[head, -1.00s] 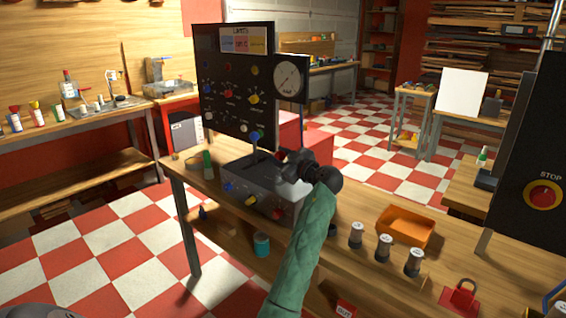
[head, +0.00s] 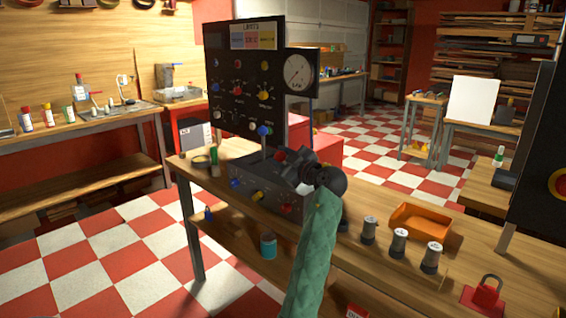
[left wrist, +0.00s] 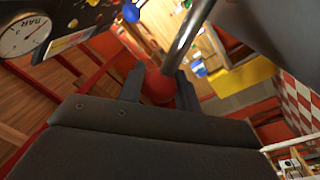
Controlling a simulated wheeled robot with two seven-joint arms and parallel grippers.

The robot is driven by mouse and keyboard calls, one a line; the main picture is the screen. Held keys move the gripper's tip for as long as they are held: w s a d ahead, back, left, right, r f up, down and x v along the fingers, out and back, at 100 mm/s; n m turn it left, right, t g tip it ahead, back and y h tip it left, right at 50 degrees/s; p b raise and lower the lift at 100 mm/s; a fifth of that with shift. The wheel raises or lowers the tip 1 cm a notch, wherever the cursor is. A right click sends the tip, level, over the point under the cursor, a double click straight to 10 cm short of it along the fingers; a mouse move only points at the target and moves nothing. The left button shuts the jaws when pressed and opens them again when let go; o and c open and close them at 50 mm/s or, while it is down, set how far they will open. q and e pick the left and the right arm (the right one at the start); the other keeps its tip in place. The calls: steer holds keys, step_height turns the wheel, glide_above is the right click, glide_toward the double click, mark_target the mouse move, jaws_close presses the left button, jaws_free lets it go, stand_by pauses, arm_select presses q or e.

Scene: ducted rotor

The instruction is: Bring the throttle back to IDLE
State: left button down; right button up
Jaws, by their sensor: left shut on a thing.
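A grey control box (head: 258,184) stands on the wooden bench. A lever with a blue ball knob (head: 263,131) rises upright from it. My left gripper (head: 296,162) is over the right side of the box, its dark body hiding part of the top. A red ball knob (head: 281,155) shows at its fingertips. In the left wrist view the same red knob (left wrist: 158,86) sits between the two dark fingers, shut on it, with a metal rod (left wrist: 188,32) running up from it. I cannot read any throttle or IDLE marking. My right gripper is not in view.
A black panel (head: 232,60) with several knobs and a round gauge (head: 298,71) stands behind the box. A dark panel fills the right edge.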

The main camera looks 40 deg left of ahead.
arm_select(q)
steer(key=shift+s+f+n+b, duration=0.3)
steer(key=shift+s+b, duration=0.15)
steer(key=shift+b, duration=0.2)
steer(key=shift+f, duration=0.15)
steer(key=c, duration=1)
jaws_free()
steer(key=shift+s, duration=0.2)
steer(key=shift+w, duration=0.1)
steer(key=s+d+b, duration=0.1)
steer(key=d, duration=0.6)
steer(key=shift+s+d+f, duration=0.15)
steer(key=shift+d+f, duration=0.05)
steer(key=shift+d, duration=0.1)
